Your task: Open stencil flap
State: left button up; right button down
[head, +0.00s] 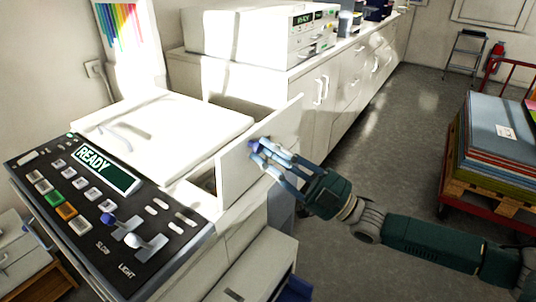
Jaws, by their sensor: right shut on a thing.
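A white panel, the stencil flap (232,176), stands at the right end of the white machine (165,125). It is upright and tilted away from the body, with a gap showing behind it. My right gripper (262,153) reaches in from the right. Its fingers are closed at the outer face of the flap, around a small blue knob (254,145) that is partly hidden by them. My left gripper is not in view.
A dark control panel (100,205) with a "READY" display, buttons and two levers is at the lower left. White cabinets (330,85) run along the back. A pallet of coloured sheets (490,135) stands at the right. The floor between is clear.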

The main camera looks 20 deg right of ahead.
jog(key=shift+r, duration=0.25)
jog(key=c, duration=1.6)
grip_release()
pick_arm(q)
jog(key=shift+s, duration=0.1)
pick_arm(e)
jog(key=shift+o, duration=0.6)
jog(key=shift+f, duration=0.1)
jog(key=shift+f, duration=0.1)
jog(key=v, duration=1.2)
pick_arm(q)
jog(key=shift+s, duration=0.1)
